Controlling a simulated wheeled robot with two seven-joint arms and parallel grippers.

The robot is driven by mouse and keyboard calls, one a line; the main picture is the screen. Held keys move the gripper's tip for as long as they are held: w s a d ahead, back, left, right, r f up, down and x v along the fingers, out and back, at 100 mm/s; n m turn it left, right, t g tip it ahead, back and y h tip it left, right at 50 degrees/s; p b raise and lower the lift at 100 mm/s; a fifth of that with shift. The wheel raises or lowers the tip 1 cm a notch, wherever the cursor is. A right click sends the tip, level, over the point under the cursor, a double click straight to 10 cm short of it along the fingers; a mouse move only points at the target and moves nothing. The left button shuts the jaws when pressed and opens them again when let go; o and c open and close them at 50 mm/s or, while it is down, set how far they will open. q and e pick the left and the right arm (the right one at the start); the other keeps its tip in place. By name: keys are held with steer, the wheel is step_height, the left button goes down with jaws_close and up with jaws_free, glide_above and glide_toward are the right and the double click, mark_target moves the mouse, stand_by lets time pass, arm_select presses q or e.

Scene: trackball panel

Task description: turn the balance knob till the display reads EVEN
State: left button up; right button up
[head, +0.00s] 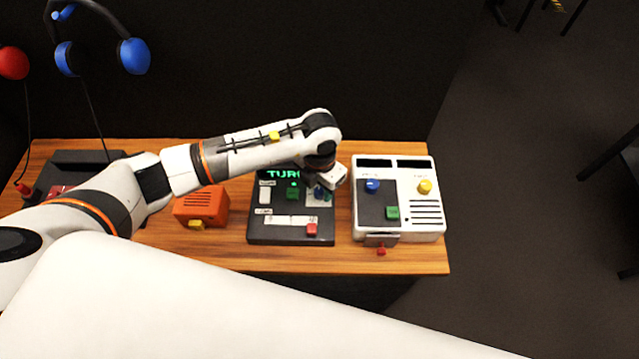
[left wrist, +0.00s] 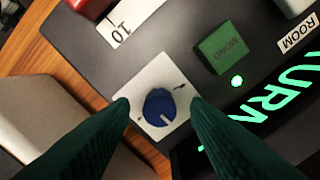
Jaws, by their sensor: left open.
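The balance knob is blue with a pale pointer mark, set on a white square plate of the dark panel (head: 262,235). The knob (left wrist: 160,107) shows clearly in the left wrist view and is small and mostly covered in the head view. My left gripper (left wrist: 160,103) is open, with its dark green fingertips on either side of the knob; I cannot tell whether they touch it. The display (head: 283,174) shows green letters, "TUR" in the head view and "URN" in the left wrist view (left wrist: 270,112); my arm covers its right end.
A green MONO button (left wrist: 222,48) sits beside the knob plate. A red slider cap (head: 312,229) is at the panel's front. A white console (head: 427,232) stands close on the right, an orange box (head: 204,208) on the left. Headphones (head: 134,56) hang at the back left.

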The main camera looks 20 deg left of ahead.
mark_target(320, 190)
arm_select(q)
jaws_close()
steer(key=m+b, duration=0.1)
steer(key=b, duration=0.1)
steer(key=m+b, duration=0.2)
steer(key=shift+f+m+b, duration=0.2)
steer(key=shift+m+b, duration=0.1)
steer(key=shift+b, duration=0.05)
steer(key=m+b, duration=0.2)
steer(key=shift+m+b, duration=0.3)
steer(key=shift+b, duration=0.05)
steer(key=shift+r+m+b, duration=0.2)
steer(key=shift+m+b, duration=0.3)
jaws_free()
steer(key=shift+r, duration=0.1)
step_height(320, 190, up, 12)
steer(key=b, duration=0.2)
